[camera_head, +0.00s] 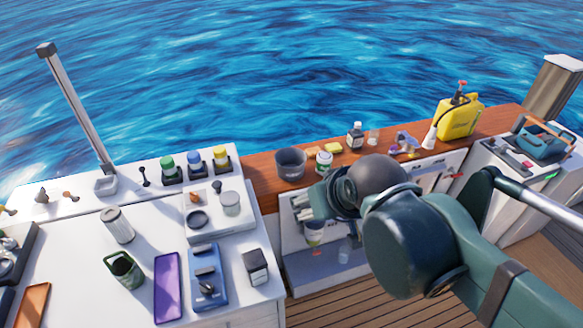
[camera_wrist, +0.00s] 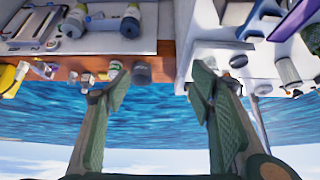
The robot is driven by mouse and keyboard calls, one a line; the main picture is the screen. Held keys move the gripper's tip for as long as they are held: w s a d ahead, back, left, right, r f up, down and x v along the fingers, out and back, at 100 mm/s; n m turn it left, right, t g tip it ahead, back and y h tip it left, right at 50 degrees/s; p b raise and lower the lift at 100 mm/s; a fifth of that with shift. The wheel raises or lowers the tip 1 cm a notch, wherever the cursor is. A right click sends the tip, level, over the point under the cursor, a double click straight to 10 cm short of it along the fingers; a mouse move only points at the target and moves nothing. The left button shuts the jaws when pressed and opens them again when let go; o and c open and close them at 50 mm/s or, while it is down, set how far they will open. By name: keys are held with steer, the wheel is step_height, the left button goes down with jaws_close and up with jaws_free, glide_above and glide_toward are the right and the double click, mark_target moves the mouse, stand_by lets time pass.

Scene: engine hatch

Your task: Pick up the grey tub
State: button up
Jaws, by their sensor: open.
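The grey tub (camera_head: 290,163) is a dark grey, round, open-topped container. It stands upright on the wooden ledge near its left end in the head view. In the wrist view, which looks upside down, the grey tub (camera_wrist: 141,73) shows beyond the fingers, nearer the left finger. My gripper (camera_head: 308,206) is below and slightly right of the tub in the head picture, apart from it. In the wrist view my gripper (camera_wrist: 160,76) has its two green fingers spread wide with nothing between them.
A white jar with a green band (camera_head: 324,162) stands close right of the tub, with a yellow sponge (camera_head: 333,147) beyond. A yellow sprayer (camera_head: 460,116) stands further right. The white counter (camera_head: 75,255) at left holds bottles and tins. Water lies behind the ledge.

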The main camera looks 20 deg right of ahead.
stand_by(0.3)
steer(key=o, duration=1.5)
steer(key=shift+w, duration=0.1)
